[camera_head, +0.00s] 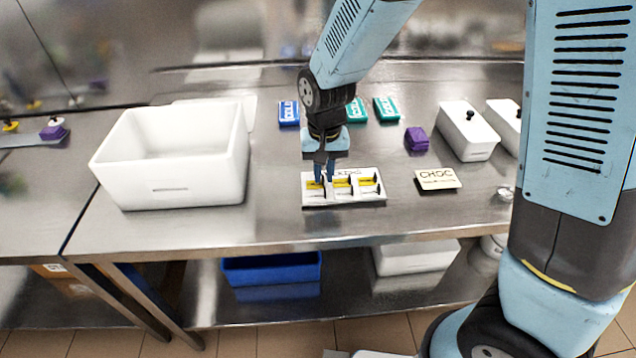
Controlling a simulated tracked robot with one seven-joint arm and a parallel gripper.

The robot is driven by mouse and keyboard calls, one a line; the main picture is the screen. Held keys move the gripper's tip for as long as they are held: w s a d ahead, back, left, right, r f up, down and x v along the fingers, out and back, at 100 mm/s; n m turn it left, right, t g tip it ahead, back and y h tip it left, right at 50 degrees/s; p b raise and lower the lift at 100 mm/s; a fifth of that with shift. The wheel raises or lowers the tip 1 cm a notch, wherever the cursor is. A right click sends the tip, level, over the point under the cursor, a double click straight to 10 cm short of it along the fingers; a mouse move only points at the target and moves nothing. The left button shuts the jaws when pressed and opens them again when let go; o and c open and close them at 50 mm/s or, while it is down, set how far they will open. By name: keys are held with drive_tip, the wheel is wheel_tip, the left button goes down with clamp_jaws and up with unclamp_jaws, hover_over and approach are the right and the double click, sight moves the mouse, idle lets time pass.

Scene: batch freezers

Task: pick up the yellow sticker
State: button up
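A white tray (345,202) with several compartments lies near the front edge of the steel table. Yellow stickers (342,183) show in its compartments, with small dark upright parts beside them. My gripper (324,180) points straight down at the tray's left compartment. Its two blue fingertips are at or just above the yellow there and partly hide it. The frame is too small to tell whether the fingers touch a sticker or hold one.
A large white bin (170,185) stands at left. Blue (288,112) and teal (386,109) packs lie behind the tray. To the right are a purple block (416,139), a CHOC card (437,179) and a white lidded container (467,133). Bare steel lies between bin and tray.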

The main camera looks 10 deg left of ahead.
drive_tip(key=shift+f, duration=0.75)
clamp_jaws()
drive_tip(key=shift+r, duration=0.15)
